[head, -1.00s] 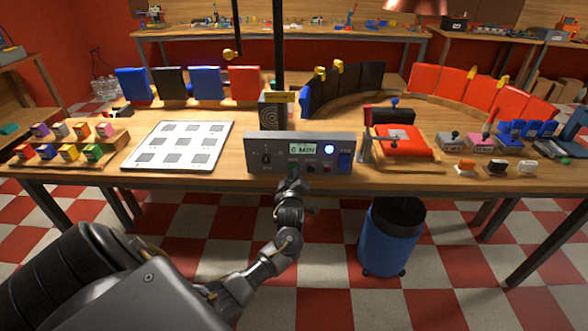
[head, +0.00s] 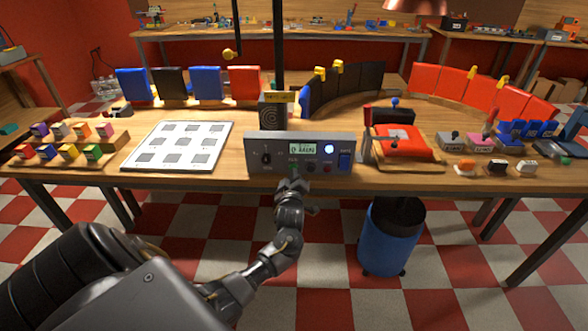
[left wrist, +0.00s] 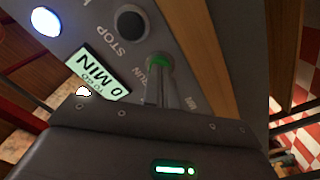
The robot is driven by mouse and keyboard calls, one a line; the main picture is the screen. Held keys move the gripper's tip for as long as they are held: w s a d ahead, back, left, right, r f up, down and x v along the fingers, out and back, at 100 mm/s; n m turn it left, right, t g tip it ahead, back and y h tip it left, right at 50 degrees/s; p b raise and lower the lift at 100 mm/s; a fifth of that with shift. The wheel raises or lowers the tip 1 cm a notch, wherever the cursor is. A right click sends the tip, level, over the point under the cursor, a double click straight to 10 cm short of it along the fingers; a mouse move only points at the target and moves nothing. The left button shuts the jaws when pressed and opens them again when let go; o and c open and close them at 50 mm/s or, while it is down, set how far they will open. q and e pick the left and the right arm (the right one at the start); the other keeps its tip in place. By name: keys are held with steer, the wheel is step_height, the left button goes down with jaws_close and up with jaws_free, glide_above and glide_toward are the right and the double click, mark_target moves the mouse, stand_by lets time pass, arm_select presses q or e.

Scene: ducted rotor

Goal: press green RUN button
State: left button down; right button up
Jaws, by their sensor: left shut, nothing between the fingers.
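The grey control box (head: 258,150) stands at the front edge of the table. Its lit display (head: 302,150) also shows in the left wrist view (left wrist: 97,74), where it reads 0 MIN with a smaller line of text. The green RUN button (left wrist: 160,59) shows in the left wrist view beside the black STOP button (left wrist: 131,22). My left gripper (head: 293,182) is shut and empty in front of the box. In the left wrist view its fingertips (left wrist: 157,78) point at the green button and overlap its edge; I cannot tell whether they touch. My right gripper is out of view.
A white patterned board (head: 180,145) lies left of the box. A red pad (head: 402,142) lies to the right. A blue bin (head: 390,240) stands below the table.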

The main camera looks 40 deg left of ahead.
arm_select(q)
steer(key=shift+w+a, duration=0.15)
steer(key=shift+w, duration=0.05)
stand_by(0.6)
steer(key=p+v, duration=0.3)
steer(key=v, duration=0.4)
stand_by(0.5)
stand_by(0.7)
